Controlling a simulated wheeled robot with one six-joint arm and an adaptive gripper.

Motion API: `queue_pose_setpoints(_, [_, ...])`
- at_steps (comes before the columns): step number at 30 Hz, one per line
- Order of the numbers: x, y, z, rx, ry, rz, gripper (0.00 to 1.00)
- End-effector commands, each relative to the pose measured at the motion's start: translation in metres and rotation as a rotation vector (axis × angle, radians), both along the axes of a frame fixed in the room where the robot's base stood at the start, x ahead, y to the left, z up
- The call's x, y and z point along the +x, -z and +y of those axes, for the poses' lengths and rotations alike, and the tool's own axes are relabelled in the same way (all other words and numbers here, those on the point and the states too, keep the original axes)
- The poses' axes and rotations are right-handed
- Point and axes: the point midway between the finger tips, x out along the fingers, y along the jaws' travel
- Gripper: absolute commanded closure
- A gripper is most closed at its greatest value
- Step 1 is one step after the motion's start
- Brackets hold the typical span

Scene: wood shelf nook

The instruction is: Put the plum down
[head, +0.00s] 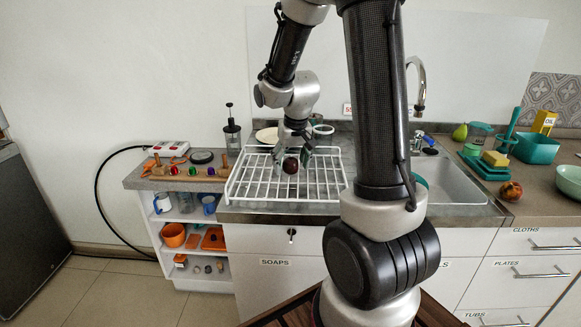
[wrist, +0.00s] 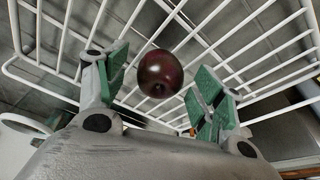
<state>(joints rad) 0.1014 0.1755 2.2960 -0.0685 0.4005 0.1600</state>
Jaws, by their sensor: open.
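The plum (head: 290,165) is dark purple-red and round. In the head view it shows at the white wire rack (head: 243,189) on the counter, just at my gripper (head: 293,160). In the wrist view the plum (wrist: 161,73) lies between my two green-padded fingers (wrist: 160,98), with a visible gap on both sides. My gripper is open and neither finger touches the plum. The rack's white bars (wrist: 240,65) run behind the plum in the wrist view. Whether the plum rests on the bars cannot be told for certain.
A white plate (head: 266,135) and a dark-lidded press (head: 232,128) stand behind the rack. The sink (head: 450,185) is to the right. A wooden holder with coloured pieces (head: 190,172) stands to the left. Much of the rack is empty.

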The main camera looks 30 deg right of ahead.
Motion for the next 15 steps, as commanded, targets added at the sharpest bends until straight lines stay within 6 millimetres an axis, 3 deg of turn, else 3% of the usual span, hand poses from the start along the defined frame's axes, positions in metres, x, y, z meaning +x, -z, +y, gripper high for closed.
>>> queue_pose_setpoints(5, [-0.0001,-0.0001,0.0,0.0,0.0,0.0,0.34])
queue_pose_setpoints(12, [-0.0003,-0.0002,0.0001,0.0,0.0,0.001,0.77])
queue_pose_setpoints(15, [-0.0003,-0.0003,0.0001,0.0,-0.001,0.0,0.85])
